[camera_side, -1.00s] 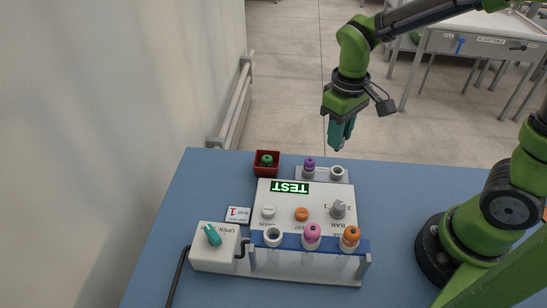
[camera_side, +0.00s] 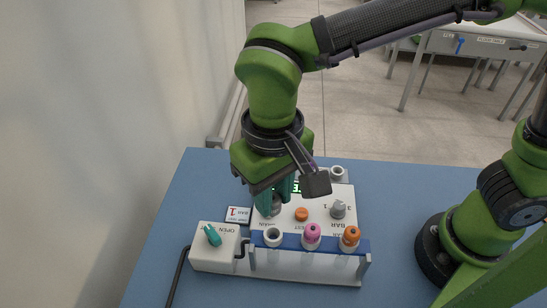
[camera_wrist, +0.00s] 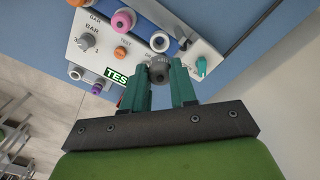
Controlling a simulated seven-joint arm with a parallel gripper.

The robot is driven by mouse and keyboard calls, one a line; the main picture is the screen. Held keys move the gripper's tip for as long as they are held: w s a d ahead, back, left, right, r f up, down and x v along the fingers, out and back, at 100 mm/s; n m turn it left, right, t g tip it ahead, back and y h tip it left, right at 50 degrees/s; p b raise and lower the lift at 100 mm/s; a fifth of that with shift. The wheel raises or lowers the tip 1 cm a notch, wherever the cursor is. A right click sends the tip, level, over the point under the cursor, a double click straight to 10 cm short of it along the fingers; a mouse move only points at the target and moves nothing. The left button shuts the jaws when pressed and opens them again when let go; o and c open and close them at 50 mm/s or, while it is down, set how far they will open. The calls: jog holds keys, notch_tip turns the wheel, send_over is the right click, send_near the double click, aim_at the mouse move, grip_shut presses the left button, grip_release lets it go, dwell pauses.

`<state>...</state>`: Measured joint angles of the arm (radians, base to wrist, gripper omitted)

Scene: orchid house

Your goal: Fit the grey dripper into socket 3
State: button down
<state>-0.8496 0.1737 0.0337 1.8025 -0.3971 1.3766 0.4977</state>
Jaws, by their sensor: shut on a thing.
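My gripper (camera_side: 276,203) is low over the left part of the white panel, its teal fingers shut on the grey dripper (camera_wrist: 158,70). In the side view the dripper (camera_side: 277,206) is partly hidden by the fingers. An empty white-rimmed socket (camera_side: 273,237) is at the left end of the blue rail (camera_side: 292,246). It also shows in the wrist view (camera_wrist: 160,42), just beyond the dripper and apart from it. The other two rail places hold a pink dripper (camera_side: 312,232) and an orange one (camera_side: 350,234). I cannot read socket numbers.
The panel carries an orange button (camera_side: 301,214), a grey knob (camera_side: 338,209) and a lit display (camera_wrist: 117,76). A box with a teal lever (camera_side: 212,235) adjoins the rail's left end. Behind the panel are a white ring (camera_side: 337,171) and a purple-topped piece (camera_wrist: 97,88).

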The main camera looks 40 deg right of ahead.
jog(key=shift+f, duration=2.2)
jog(key=shift+f, duration=1.45)
dwell(0.8)
jog(key=c, duration=0.8)
grip_release()
jog(key=shift+o, duration=0.3)
jog(key=shift+o, duration=1.3)
jog(key=shift+r, duration=3.5)
